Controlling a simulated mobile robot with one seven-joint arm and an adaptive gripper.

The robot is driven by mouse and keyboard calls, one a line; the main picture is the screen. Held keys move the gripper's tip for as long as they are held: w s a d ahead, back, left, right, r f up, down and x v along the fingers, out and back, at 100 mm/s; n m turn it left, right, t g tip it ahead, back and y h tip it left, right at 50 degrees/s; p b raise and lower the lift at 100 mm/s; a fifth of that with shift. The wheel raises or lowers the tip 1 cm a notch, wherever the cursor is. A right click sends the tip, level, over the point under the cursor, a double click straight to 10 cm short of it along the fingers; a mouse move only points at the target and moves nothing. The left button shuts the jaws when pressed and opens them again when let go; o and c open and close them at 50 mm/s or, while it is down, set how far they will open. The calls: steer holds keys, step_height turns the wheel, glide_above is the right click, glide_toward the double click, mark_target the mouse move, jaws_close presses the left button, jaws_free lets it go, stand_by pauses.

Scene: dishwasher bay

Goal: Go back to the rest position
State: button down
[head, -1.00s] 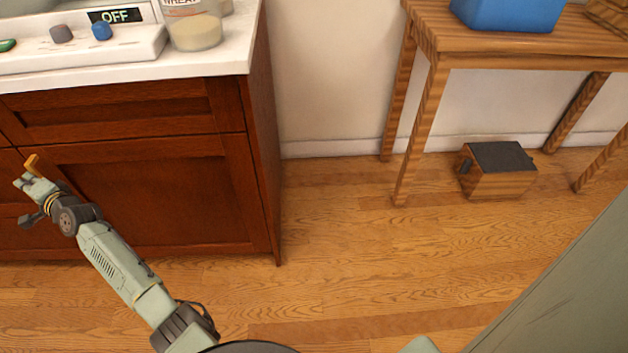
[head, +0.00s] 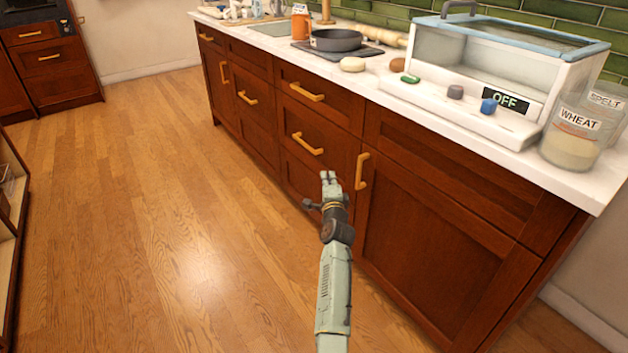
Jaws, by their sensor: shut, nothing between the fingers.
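My gripper (head: 329,177) is shut and empty at the end of my outstretched arm, near the middle of the head view. It shows in front of the brown cabinet fronts, just left of the yellow handle (head: 362,171) of a cabinet door (head: 430,240). I cannot tell whether the fingertips touch the cabinet; a small gap shows between them and the handle.
The white counter (head: 400,88) carries a dark pan (head: 336,40), a clear case (head: 500,55) with an "OFF" panel (head: 505,101), and a wheat jar (head: 572,140) near its right end. Open wooden floor (head: 150,210) lies to the left. A shelf unit (head: 10,220) stands at the left edge.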

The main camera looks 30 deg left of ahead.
steer(key=shift+s+a+r+p, duration=0.1)
steer(key=shift+s+a, duration=0.3)
steer(key=shift+s, duration=0.25)
steer(key=shift+s+a+f+p, duration=0.15)
steer(key=shift+s+a, duration=0.25)
steer(key=shift+s, duration=0.25)
steer(key=shift+s+a+r+p, duration=0.15)
steer(key=shift+s+a, duration=0.25)
steer(key=shift+s, duration=0.25)
